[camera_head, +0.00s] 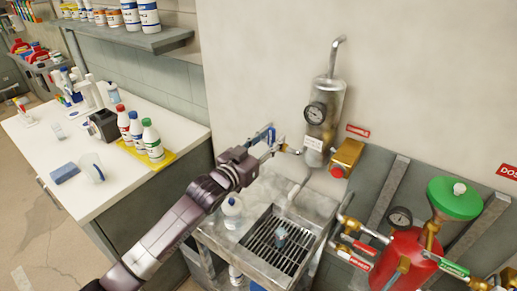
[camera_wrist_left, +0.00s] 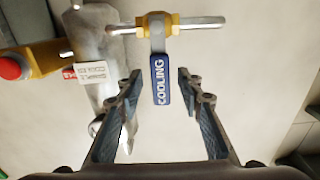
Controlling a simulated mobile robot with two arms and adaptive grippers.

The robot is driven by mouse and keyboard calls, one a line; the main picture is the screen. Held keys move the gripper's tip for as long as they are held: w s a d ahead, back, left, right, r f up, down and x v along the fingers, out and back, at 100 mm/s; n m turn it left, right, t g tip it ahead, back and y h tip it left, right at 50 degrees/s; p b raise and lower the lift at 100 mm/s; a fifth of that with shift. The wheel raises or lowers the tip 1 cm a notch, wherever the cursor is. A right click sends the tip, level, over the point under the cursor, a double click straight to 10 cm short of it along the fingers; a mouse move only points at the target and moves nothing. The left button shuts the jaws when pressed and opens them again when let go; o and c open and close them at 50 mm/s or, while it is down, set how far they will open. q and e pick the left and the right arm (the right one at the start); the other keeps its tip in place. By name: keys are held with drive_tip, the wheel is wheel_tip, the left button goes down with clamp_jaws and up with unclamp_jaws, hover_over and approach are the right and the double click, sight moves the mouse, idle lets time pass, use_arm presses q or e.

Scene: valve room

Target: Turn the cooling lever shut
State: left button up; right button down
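The cooling lever (camera_wrist_left: 160,82) is a blue handle with white COOLING lettering, on a yellow valve body (camera_wrist_left: 153,24). In the left wrist view it lies across the line of the metal pipe. It also shows as a small blue piece in the head view (camera_head: 271,135), left of the steel cylinder. My left gripper (camera_head: 264,147) is at the lever. In the left wrist view, its two fingers (camera_wrist_left: 159,84) are spread, one on each side of the lever's free end, with gaps on both sides. My right gripper is not in view.
The steel cylinder (camera_head: 326,103) with its gauge and a yellow box with a red button (camera_head: 345,158) are right of the lever. A red tank (camera_head: 402,262) stands at the right.

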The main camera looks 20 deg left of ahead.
use_arm(q)
drive_tip(key=v, duration=1.1)
